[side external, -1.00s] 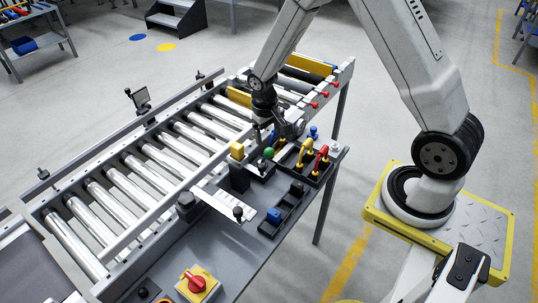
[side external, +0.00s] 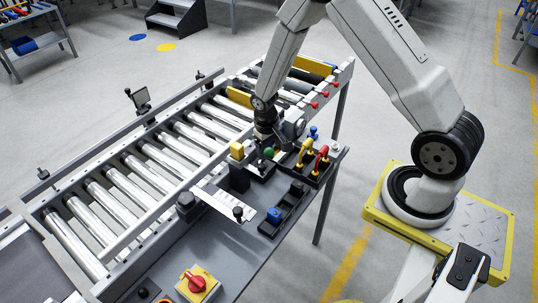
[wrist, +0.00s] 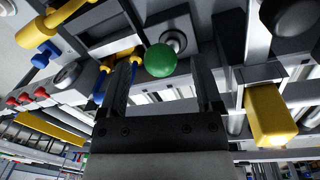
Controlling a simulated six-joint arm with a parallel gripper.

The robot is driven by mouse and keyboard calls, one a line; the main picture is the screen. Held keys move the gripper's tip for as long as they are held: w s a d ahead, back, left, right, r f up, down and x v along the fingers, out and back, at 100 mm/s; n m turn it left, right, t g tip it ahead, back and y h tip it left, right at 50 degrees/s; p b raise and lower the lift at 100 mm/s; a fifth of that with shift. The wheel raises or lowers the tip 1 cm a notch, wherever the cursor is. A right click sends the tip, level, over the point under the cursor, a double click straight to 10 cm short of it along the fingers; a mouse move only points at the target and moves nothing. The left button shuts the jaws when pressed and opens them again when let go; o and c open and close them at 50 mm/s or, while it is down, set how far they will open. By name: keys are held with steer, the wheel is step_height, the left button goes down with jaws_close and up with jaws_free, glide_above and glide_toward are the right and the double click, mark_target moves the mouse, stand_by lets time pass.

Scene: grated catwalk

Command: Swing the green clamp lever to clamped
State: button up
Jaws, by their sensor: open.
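The green ball knob of the clamp lever (side external: 269,153) sits on the bench beside the rollers, just below my gripper (side external: 270,141) in the side view. In the wrist view the green knob (wrist: 161,60) appears between the two dark fingers of my gripper (wrist: 163,68). The fingers are spread, with visible space on each side of the knob. Whether either finger touches it cannot be told. The lever's arm and pivot are largely hidden behind the knob and gripper.
A yellow block (side external: 237,150) on a dark post stands just left of the knob. Yellow-handled (side external: 306,149) and red-handled (side external: 321,159) pieces stand close on the right. A blue piece (side external: 274,215) lies in a black tray in front. The roller conveyor (side external: 150,175) runs behind.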

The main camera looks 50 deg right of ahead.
steer(key=shift+f, duration=0.95)
jaws_close()
steer(key=shift+w+r+g, duration=0.1)
steer(key=shift+w+g, duration=0.15)
steer(key=shift+g, duration=0.15)
steer(key=shift+w+r+g, duration=0.2)
steer(key=shift+w+g, duration=0.65)
steer(key=shift+g, duration=0.25)
steer(key=shift+w+g, duration=1.4)
steer(key=shift+g, duration=0.6)
steer(key=shift+w, duration=0.1)
